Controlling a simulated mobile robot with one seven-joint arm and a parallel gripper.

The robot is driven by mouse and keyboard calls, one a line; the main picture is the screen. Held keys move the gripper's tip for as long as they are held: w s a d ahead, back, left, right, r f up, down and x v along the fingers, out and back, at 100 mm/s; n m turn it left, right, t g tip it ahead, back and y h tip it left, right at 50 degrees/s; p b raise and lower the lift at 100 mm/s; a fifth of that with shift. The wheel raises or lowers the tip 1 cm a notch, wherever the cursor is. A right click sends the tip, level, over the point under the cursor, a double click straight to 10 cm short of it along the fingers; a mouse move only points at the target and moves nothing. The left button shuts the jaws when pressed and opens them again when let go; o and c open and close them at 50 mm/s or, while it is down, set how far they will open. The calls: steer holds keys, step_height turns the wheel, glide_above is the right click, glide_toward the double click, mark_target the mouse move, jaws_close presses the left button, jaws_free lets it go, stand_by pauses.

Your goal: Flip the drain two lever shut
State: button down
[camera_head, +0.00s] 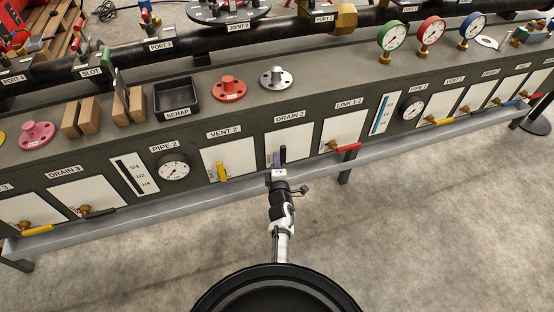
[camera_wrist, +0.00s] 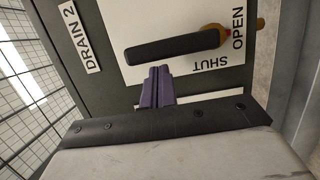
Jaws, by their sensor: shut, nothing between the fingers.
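The drain two panel (camera_head: 303,139) is a white plate under a DRAIN 2 label. Its lever (camera_wrist: 172,48) has a black handle on a brass pivot (camera_wrist: 228,36), and the handle points up towards the label. In the wrist view, the words SHUT (camera_wrist: 210,66) and OPEN (camera_wrist: 238,28) are printed near the pivot. My gripper (camera_wrist: 157,75) has purple fingers pressed together, with nothing between them. The fingertips are close beside the handle; I cannot tell whether they touch it. In the head view, my gripper (camera_head: 276,160) is just left of the black handle (camera_head: 283,155).
The vent two yellow lever (camera_head: 221,171) stands upright on the panel to the left. The link panel's red lever (camera_head: 347,148) lies sideways to the right. A grey rail (camera_head: 130,207) runs along the bench's front below the panels. The floor in front is clear.

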steer(key=shift+r+p, duration=0.15)
steer(key=shift+p, duration=0.15)
steer(key=shift+w+d+m+p, duration=0.1)
steer(key=shift+d+m+p, duration=0.1)
steer(key=shift+m+p, duration=0.25)
